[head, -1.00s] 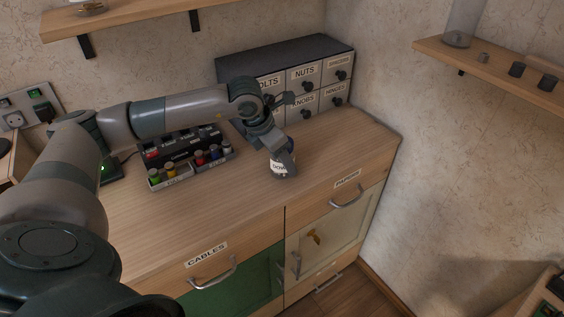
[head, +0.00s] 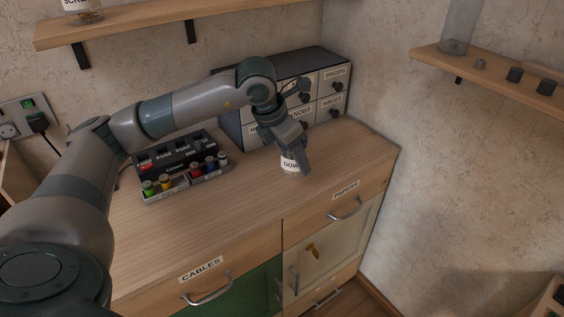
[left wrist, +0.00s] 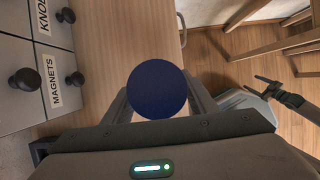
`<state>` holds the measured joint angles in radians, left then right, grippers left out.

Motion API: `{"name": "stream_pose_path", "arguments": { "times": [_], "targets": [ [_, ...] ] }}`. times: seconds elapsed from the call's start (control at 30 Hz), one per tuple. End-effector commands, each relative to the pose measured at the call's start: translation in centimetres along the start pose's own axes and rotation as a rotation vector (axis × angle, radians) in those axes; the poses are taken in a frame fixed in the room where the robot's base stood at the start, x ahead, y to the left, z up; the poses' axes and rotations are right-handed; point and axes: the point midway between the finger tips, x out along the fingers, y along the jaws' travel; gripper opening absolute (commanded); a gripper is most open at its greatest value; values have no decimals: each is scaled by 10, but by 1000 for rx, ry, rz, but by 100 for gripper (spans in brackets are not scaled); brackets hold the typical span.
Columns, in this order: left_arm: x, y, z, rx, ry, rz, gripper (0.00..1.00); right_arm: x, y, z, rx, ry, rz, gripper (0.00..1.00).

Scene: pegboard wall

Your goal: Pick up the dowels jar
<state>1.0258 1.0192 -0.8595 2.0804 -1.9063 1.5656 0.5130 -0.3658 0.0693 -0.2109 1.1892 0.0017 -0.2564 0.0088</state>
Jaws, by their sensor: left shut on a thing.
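The dowels jar (head: 290,164) is a small jar with a white label, partly readable, over the wooden cabinet top in the head view. My left gripper (head: 296,150) is shut on it from above and hides its upper part. In the left wrist view the jar's round dark blue lid (left wrist: 157,89) sits between the two fingers of my left gripper (left wrist: 158,100). Whether the jar's base touches the cabinet top is hard to tell.
A labelled drawer unit (head: 318,88) stands behind the jar against the wall. A dark rack (head: 180,150) with coloured small items stands to the left. A wall shelf (head: 500,78) is at the upper right. The front of the cabinet top (head: 225,225) is clear.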

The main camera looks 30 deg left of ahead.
Motion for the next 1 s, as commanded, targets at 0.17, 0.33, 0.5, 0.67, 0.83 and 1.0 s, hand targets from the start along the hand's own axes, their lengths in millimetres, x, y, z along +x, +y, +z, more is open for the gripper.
{"name": "stream_pose_path", "arguments": {
  "times": [0.17,0.33,0.5,0.67,0.83,1.0],
  "targets": [
    [-13,-34,22,6,-7,-2,23,4,7,10,4,-50,8,71],
    [-24,-55,36,3,-6,-1,23,4,11,16,7,-86,13,71],
    [-29,-66,43,1,-4,0,23,4,13,19,8,-105,15,71],
    [-31,-69,44,1,-2,0,23,3,13,20,8,-109,15,71],
    [-31,-68,44,0,-2,0,23,3,13,20,9,-109,15,71],
    [-30,-68,44,0,-2,0,23,3,13,20,9,-109,15,71]
  ]
}}
